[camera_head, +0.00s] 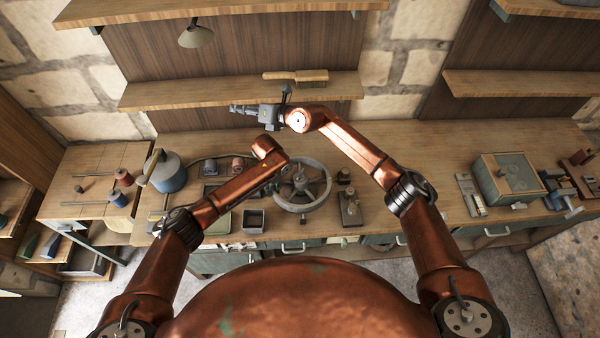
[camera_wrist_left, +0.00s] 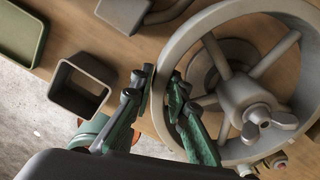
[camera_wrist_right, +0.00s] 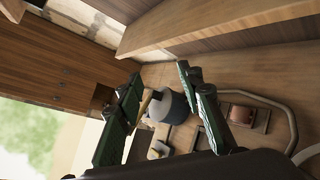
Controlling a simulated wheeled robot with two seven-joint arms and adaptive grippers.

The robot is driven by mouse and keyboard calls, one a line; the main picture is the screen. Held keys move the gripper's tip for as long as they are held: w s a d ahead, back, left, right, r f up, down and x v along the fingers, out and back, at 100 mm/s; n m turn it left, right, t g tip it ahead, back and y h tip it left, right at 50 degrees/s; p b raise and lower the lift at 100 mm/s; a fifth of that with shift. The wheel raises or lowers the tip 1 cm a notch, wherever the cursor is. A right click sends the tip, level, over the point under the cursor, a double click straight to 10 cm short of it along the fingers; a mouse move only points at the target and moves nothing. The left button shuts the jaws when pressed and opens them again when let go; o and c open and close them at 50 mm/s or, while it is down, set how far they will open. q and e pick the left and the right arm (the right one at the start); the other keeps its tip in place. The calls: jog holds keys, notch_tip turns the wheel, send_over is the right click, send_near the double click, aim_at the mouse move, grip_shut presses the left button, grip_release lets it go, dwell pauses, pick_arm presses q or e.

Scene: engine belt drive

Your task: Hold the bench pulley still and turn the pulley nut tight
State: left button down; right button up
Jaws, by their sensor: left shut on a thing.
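The bench pulley (camera_head: 327,187) is a grey spoked wheel lying on the bench; the left wrist view shows its rim (camera_wrist_left: 181,48) and hub up close. The winged pulley nut (camera_wrist_left: 268,121) sits on the hub. My left gripper (camera_wrist_left: 158,82) is shut on the left part of the pulley rim, one finger on each side; in the head view my forearm largely hides it. My right gripper (camera_head: 240,109) is raised behind the pulley, below the wall shelf, pointing left. Its fingers (camera_wrist_right: 158,84) are apart and empty, and it is away from the nut.
A wall shelf (camera_head: 150,95) with a brush (camera_head: 305,77) runs close to my right gripper. A blue pot (camera_head: 170,176) stands left on the bench. A small square bin (camera_wrist_left: 78,88) lies beside my left gripper. A metal block (camera_head: 350,208) stands right of the pulley.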

notch_tip(320, 180, down, 3)
jog(key=d+g+h, duration=0.2)
jog(key=h, duration=0.1)
jog(key=m+g+h, duration=0.6)
jog(key=m+h, duration=0.2)
jog(key=m, duration=0.1)
send_over(300, 175)
notch_tip(300, 175, down, 10)
notch_tip(300, 175, down, 12)
jog(key=shift+w+r, duration=0.1)
jog(key=shift+c, duration=0.7)
grip_shut()
